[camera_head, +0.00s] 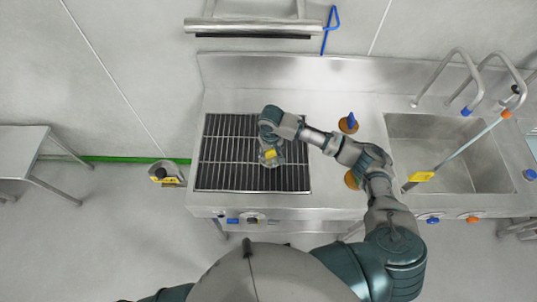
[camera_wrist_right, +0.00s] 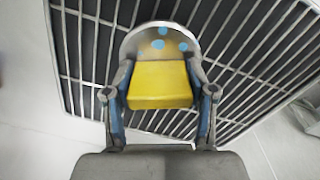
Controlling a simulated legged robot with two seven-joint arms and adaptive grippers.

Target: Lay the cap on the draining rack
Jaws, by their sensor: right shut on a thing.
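The cap, a grey disc with light blue dots and a yellow block-shaped grip, shows in the right wrist view (camera_wrist_right: 160,88). In the head view its yellow part (camera_head: 271,153) is small and partly covered by my gripper. My right gripper (camera_head: 270,158) is shut on the yellow part, one finger on each side. It holds the cap over the draining rack (camera_head: 222,172), a dark tray with metal bars, right of its middle. Whether the cap touches the bars I cannot tell. My left gripper is not in view.
A sink basin (camera_head: 450,140) with curved taps lies to the right, with a long stick with a yellow part (camera_head: 421,176) across it. A brown disc with a blue handle (camera_head: 348,124) stands between rack and sink. The rack's left part is clear.

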